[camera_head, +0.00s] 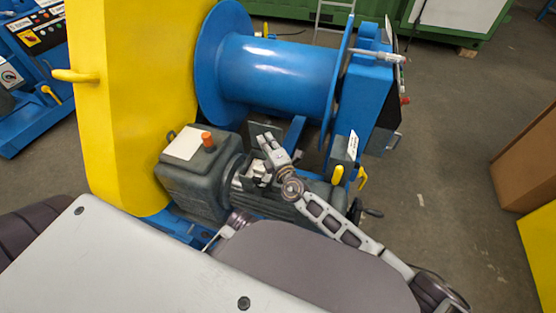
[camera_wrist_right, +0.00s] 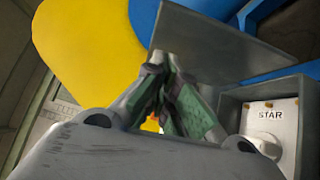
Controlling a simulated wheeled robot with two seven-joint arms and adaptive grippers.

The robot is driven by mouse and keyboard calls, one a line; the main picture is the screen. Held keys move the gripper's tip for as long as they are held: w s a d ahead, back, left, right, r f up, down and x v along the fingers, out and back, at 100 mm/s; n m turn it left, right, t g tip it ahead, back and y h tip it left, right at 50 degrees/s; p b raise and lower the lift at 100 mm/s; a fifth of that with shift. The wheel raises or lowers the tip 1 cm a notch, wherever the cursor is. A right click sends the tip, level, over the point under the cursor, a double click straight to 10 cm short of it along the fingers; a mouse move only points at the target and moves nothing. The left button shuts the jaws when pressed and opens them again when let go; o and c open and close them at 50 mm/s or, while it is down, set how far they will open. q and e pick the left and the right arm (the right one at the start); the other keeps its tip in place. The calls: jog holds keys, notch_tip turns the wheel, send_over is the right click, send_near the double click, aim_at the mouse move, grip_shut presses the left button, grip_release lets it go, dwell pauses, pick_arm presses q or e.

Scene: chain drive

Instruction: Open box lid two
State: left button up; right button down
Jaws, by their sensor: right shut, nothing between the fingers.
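My right gripper (camera_head: 264,137) is shut and empty, at a small grey control box on the machine. In the right wrist view its fingertips (camera_wrist_right: 160,62) meet close against a flat grey lid (camera_wrist_right: 222,48). The lid stands raised from the grey box (camera_wrist_right: 228,105), whose white inner panel (camera_wrist_right: 275,122) with the letters "STAR" is exposed. I cannot tell whether the fingertips touch the lid. In the head view the gripper partly hides the lid and the box. A second small grey box (camera_head: 345,148) with a white label stands to the right. My left gripper is not visible.
A tall yellow cover (camera_head: 130,100) stands left of the box. A blue drum (camera_head: 275,75) is behind it. A grey gear unit (camera_head: 195,185) with an orange cap (camera_head: 208,141) is close by on the left. Open floor (camera_head: 450,130) lies to the right.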

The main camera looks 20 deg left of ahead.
jog(key=v, duration=1)
jog(key=shift+d+f, duration=0.1)
jog(key=shift+d, duration=0.05)
dwell(0.8)
